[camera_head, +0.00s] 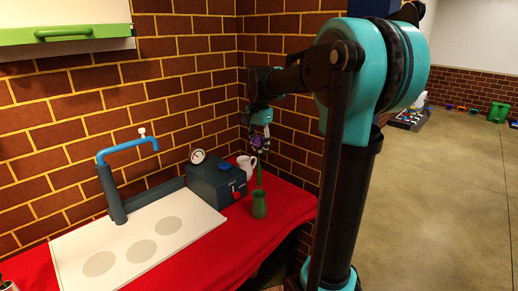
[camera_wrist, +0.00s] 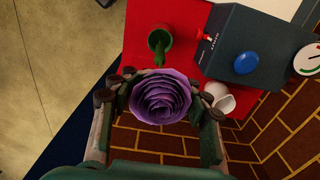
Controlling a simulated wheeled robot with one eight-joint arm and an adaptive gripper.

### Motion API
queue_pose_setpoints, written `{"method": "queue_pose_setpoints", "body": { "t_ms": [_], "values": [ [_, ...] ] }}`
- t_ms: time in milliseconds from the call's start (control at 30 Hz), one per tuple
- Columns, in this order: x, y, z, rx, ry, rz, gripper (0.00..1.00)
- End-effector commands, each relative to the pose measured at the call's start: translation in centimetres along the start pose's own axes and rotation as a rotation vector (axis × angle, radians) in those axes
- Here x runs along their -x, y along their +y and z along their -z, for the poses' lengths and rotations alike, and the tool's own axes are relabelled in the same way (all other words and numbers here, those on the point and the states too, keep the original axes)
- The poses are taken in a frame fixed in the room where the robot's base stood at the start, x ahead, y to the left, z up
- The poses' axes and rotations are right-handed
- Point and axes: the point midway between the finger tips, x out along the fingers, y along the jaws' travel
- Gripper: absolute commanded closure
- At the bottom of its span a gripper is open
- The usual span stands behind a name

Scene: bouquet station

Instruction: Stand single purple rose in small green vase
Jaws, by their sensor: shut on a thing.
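The purple rose (camera_head: 257,143) is held upright in my gripper (camera_head: 261,137), bloom up and green stem down. In the wrist view the bloom (camera_wrist: 160,97) fills the space between the two fingers of my gripper (camera_wrist: 164,98). The small green vase (camera_head: 259,208) stands upright on the red table, below the rose. It also shows in the wrist view (camera_wrist: 165,33), with the stem's lower part over its mouth. The stem tip appears at or just inside the rim; I cannot tell how deep it is.
A dark box (camera_head: 214,183) with a blue button stands left of the vase. A white jug (camera_head: 246,166) is behind it. A white board (camera_head: 130,245) and blue-handled post (camera_head: 112,192) are farther left. The brick wall (camera_head: 195,80) is close behind; the red table's (camera_head: 290,201) right edge is near.

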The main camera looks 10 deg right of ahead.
Motion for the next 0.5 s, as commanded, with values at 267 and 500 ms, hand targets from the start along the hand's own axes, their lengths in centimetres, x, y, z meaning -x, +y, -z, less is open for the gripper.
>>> {"method": "queue_pose_setpoints", "body": {
  "t_ms": [267,500],
  "values": [
    [-0.23,-0.01,0.00,0.000,0.000,0.000,0.59],
    [-0.22,-0.01,0.00,0.000,0.000,0.000,0.30]
  ]
}}
